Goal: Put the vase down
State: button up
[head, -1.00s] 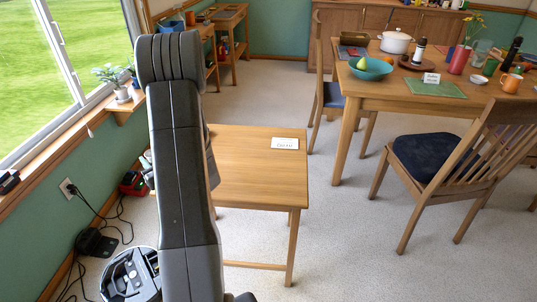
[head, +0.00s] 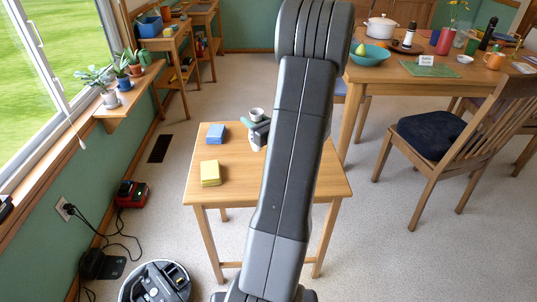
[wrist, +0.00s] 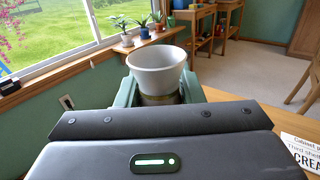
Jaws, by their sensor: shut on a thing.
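The vase (head: 257,114) is pale grey with a wide open mouth and looks upright. It also shows in the wrist view (wrist: 157,70), between the green fingers of my gripper (wrist: 160,96), which is shut on it. In the head view my gripper (head: 259,129) is over the far part of the small wooden table (head: 230,185). The vase's lower part is partly hidden by the fingers, and I cannot tell whether its base touches the tabletop.
A blue block (head: 216,133) and a yellow block (head: 210,173) lie on the small table's left side. A printed card (wrist: 303,150) lies at right in the wrist view. The dining table (head: 400,85) and a chair (head: 430,135) stand to the right.

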jog(key=shift+s+d+r+n+g+y, duration=0.15)
jog(key=shift+d+r+n+g+y, duration=0.1)
jog(key=shift+r+n+g+y, duration=0.55)
jog(key=shift+s+f, duration=0.1)
jog(key=shift+f, duration=0.25)
jog(key=shift+y, duration=0.3)
notch_tip(320, 180, down, 9)
jog(key=shift+f+b, duration=0.1)
jog(key=shift+b, duration=0.85)
jog(key=shift+f, duration=0.2)
jog(key=o, duration=1.1)
jog(key=shift+r, duration=0.1)
